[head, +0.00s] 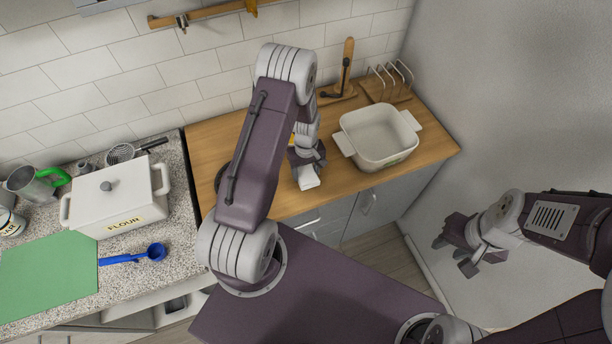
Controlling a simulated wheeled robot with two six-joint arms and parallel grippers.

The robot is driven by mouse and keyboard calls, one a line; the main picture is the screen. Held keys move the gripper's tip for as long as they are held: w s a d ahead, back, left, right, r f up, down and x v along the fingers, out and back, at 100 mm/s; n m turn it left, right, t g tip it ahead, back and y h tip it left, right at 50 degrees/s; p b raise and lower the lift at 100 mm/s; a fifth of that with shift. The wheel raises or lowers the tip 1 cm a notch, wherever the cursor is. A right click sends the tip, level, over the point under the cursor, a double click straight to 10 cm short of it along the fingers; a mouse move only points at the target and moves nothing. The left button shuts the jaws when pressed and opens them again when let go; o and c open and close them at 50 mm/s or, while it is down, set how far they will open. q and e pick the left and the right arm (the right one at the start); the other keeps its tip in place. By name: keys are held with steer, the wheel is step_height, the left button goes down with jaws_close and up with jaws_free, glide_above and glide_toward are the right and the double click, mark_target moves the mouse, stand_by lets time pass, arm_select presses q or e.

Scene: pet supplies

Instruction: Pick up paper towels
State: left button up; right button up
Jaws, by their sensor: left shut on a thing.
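My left gripper (306,160) hangs over the front of the wooden counter and is shut on a white object (308,180). Only the white object's lower end shows below the fingers; the gripper and arm hide the rest, so I cannot tell whether it is the paper towels. No other paper towels can be made out. My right gripper (453,255) is open and empty, out over the floor by the right wall, away from the counter.
A white casserole dish (382,140) stands right of my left gripper. On the left granite counter are a flour box (112,198), a blue scoop (135,255) and a green mat (48,275). My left arm hides some wooden counter.

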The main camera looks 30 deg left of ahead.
arm_select(q)
steer(key=s+d+r+b, duration=0.2)
steer(key=s+d+r, duration=0.5)
steer(key=d+r, duration=0.1)
steer(key=shift+s+d+r+b, duration=0.2)
steer(key=shift+s+d+b, duration=0.15)
steer(key=shift+d, duration=0.15)
